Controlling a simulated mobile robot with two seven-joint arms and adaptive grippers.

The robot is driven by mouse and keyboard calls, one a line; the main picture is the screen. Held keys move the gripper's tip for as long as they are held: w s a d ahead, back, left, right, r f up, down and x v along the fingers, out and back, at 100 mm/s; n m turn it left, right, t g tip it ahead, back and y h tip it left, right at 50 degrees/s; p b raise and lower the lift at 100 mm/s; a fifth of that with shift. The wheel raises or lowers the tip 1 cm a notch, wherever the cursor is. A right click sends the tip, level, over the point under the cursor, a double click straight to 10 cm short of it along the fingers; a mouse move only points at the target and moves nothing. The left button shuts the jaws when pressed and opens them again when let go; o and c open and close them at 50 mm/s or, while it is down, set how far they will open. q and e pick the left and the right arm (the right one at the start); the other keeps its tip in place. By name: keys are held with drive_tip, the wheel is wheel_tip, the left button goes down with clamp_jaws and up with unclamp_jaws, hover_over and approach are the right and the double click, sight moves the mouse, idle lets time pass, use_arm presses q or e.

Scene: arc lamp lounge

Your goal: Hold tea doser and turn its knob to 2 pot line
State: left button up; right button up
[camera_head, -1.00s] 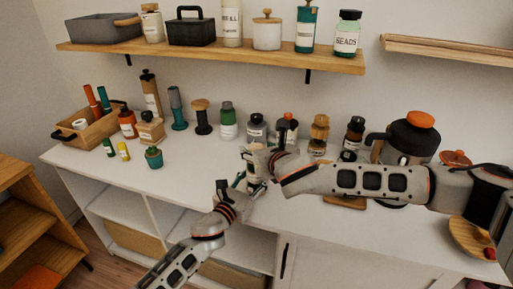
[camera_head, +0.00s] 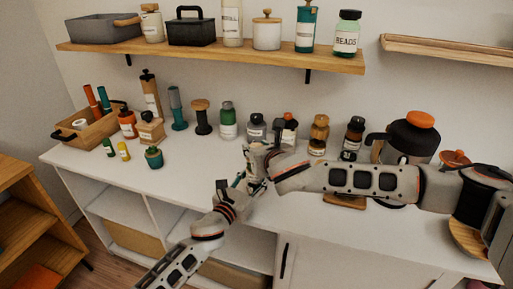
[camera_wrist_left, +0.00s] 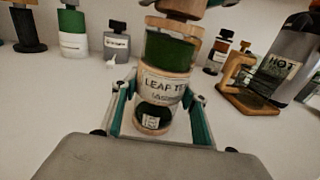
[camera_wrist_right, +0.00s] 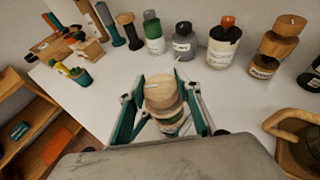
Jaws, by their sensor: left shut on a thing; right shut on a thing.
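The tea doser (camera_wrist_left: 160,85) stands upright in the left wrist view, a cylinder with a green window, a cream label reading "LEAF TE..." and a dark lower window with a small white tag. My left gripper (camera_wrist_left: 158,125) is shut around its lower body. In the right wrist view the round wooden knob (camera_wrist_right: 161,92) on top is between the fingers of my right gripper (camera_wrist_right: 163,108), which is shut on it from above. In the head view the left gripper (camera_head: 240,186) and right gripper (camera_head: 258,158) meet there and hide most of the doser. The knob's setting against the pot lines cannot be read.
Several bottles and jars stand along the back of the white counter (camera_head: 205,165). A wooden tray (camera_head: 85,132) and a small potted cactus (camera_head: 154,158) are at left. A large dark jug (camera_head: 410,140) with an orange lid stands at right. A laden shelf (camera_head: 210,54) hangs above.

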drive_tip(key=shift+m+h, duration=0.3)
drive_tip(key=shift+h, duration=0.1)
drive_tip(key=m+h, duration=0.3)
drive_tip(key=shift+a+t+h, duration=0.1)
drive_tip(key=shift+t+h, duration=0.2)
drive_tip(key=shift+w+m+h, duration=0.1)
drive_tip(key=shift+m+h, duration=1)
drive_tip(key=shift+h, duration=0.1)
drive_tip(key=o, duration=1.1)
